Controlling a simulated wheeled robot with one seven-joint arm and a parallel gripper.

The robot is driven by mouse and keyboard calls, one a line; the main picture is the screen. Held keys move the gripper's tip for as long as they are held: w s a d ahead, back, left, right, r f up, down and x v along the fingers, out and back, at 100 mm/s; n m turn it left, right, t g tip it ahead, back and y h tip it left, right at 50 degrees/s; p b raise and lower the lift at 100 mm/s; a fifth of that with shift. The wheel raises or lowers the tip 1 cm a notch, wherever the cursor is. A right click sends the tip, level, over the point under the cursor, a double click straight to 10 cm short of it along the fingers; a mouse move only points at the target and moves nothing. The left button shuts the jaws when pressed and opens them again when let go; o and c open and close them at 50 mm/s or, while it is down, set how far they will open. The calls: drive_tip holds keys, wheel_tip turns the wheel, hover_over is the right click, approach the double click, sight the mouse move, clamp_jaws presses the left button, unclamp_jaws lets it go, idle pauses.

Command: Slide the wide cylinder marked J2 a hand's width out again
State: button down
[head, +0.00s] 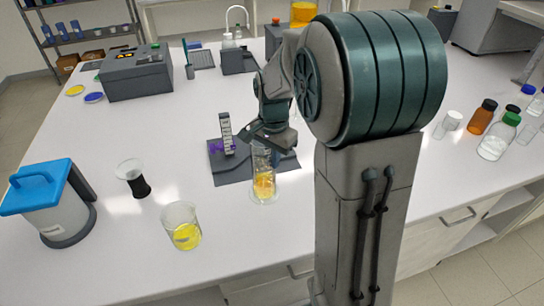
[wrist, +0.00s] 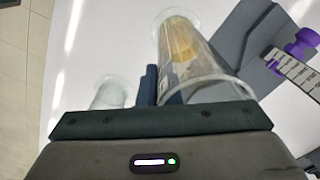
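A tall clear cylinder with yellow-orange contents (head: 264,183) stands upright at the front right edge of the dark grey mat (head: 232,172). It fills the middle of the wrist view (wrist: 185,55). I cannot read a J2 mark on it. My gripper (head: 268,140) is at the upper part of this cylinder, hiding some of it. In the wrist view one dark finger (wrist: 151,85) shows along the cylinder's left side; the other finger is not clearly seen, so I cannot tell whether it is gripped.
A scaled upright with a purple clamp (head: 227,135) stands on the mat, left of the cylinder. A beaker with yellow liquid (head: 181,226), a dark-based glass (head: 133,178) and a blue-lidded container (head: 45,203) stand to the left. Bottles (head: 494,141) stand far right. The table front is clear.

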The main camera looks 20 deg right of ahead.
drive_tip(key=c, duration=1.5)
unclamp_jaws()
drive_tip(key=shift+d, duration=0.1)
drive_tip(key=shift+c, duration=0.2)
drive_tip(key=shift+r, duration=0.15)
wheel_tip(320, 180, up, 14)
drive_tip(key=b, duration=0.1)
drive_tip(key=shift+f, duration=0.2)
drive_tip(key=s+a+f+n+t, duration=0.1)
drive_tip(key=s+f+n, duration=0.3)
drive_tip(key=s, duration=0.5)
drive_tip(key=s+a+f+n+t, duration=0.1)
drive_tip(key=s+f+n, duration=0.3)
drive_tip(key=s, duration=0.5)
drive_tip(key=n+t, duration=0.1)
drive_tip(key=n, duration=0.1)
drive_tip(key=shift+f+n, duration=0.15)
drive_tip(key=shift+n, duration=0.25)
